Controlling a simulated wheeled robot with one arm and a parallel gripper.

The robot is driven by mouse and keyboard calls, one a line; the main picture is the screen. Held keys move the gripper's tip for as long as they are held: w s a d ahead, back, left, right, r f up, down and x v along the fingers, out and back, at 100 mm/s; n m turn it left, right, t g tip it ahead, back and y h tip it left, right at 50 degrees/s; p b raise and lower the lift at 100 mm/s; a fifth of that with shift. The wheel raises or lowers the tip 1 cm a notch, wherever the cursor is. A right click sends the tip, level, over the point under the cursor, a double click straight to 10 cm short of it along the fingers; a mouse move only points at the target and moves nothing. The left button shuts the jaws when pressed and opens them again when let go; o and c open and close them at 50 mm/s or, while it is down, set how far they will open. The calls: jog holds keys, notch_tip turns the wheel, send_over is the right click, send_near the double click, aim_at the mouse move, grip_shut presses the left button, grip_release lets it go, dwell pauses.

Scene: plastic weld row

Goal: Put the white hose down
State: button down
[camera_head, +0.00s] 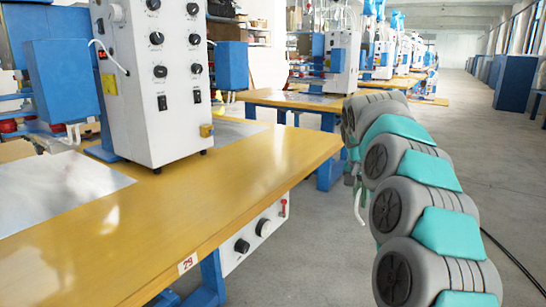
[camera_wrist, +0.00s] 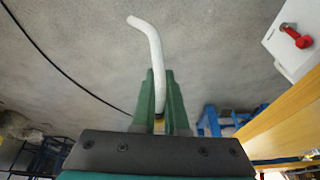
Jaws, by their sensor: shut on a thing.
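The white hose (camera_wrist: 152,42) shows in the wrist view as a smooth tube with a bend near its far end. My gripper (camera_wrist: 160,78) has its green fingers shut on the hose, which sticks out beyond the fingertips over grey floor. In the head view a pale curved piece of the hose (camera_head: 359,206) shows left of my arm, beside the table's right end. The part of the hose deep between the fingers is hidden.
A yellow-topped table (camera_head: 230,185) carries a white control cabinet (camera_head: 155,85) and a metal sheet (camera_head: 55,190). Its front right top is clear. A white panel (camera_head: 252,236) with knobs and a red lever hangs below. A black cable (camera_head: 512,258) lies on the floor.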

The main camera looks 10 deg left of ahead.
jog(key=w+a+r+m+t+y+b, duration=0.1)
jog(key=a+r+m+t+y, duration=0.3)
jog(key=a+r+y, duration=0.3)
jog(key=shift+w+a+r+m+b, duration=0.35)
jog(key=shift+a+r+m, duration=0.25)
jog(key=shift+a+r, duration=3.15)
